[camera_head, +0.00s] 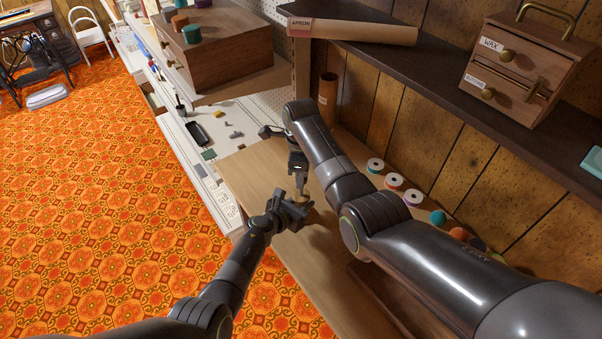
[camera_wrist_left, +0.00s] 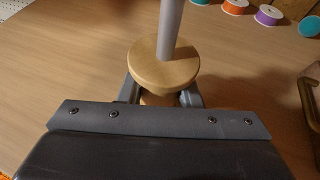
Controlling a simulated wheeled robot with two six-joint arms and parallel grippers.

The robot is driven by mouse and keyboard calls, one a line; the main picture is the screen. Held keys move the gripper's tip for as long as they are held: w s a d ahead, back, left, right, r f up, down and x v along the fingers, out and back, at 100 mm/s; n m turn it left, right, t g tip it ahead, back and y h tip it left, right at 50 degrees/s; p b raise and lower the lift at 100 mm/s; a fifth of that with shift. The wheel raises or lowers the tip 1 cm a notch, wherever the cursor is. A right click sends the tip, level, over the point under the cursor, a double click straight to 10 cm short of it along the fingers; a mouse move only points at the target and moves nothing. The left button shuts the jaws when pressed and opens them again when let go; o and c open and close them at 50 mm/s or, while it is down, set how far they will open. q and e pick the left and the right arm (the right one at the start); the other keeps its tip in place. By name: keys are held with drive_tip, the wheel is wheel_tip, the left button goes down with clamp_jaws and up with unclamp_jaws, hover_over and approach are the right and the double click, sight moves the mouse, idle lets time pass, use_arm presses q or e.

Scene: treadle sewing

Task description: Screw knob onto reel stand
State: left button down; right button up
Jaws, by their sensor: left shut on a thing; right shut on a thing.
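The reel stand shows in the left wrist view as a round pale wooden disc (camera_wrist_left: 163,66) with a grey rod (camera_wrist_left: 170,25) rising from it out of frame. My left gripper (camera_wrist_left: 160,97) is shut on the wooden part just under the disc. In the head view my left gripper (camera_head: 296,206) is low over the table, with a small tan bit of the stand (camera_head: 304,197) beside it. My right gripper (camera_head: 300,182) points down just above it, shut. The knob is too small or hidden between its fingers to make out.
The wooden tabletop (camera_head: 250,180) is mostly clear around the grippers. Several thread spools, including a white one (camera_head: 413,197), line the wall side. A brown cardboard tube (camera_head: 327,95) stands behind. A dark shelf (camera_head: 440,70) overhangs at right. A brass handle (camera_wrist_left: 309,105) edges the left wrist view.

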drive_tip(key=m, duration=0.4)
drive_tip(key=shift+m, duration=0.4)
drive_tip(key=m, duration=0.4)
drive_tip(key=shift+w, duration=0.1)
drive_tip(key=o, duration=0.9)
drive_tip(key=shift+o, duration=0.2)
drive_tip(key=shift+r, duration=2.25)
drive_tip(key=shift+c, duration=0.4)
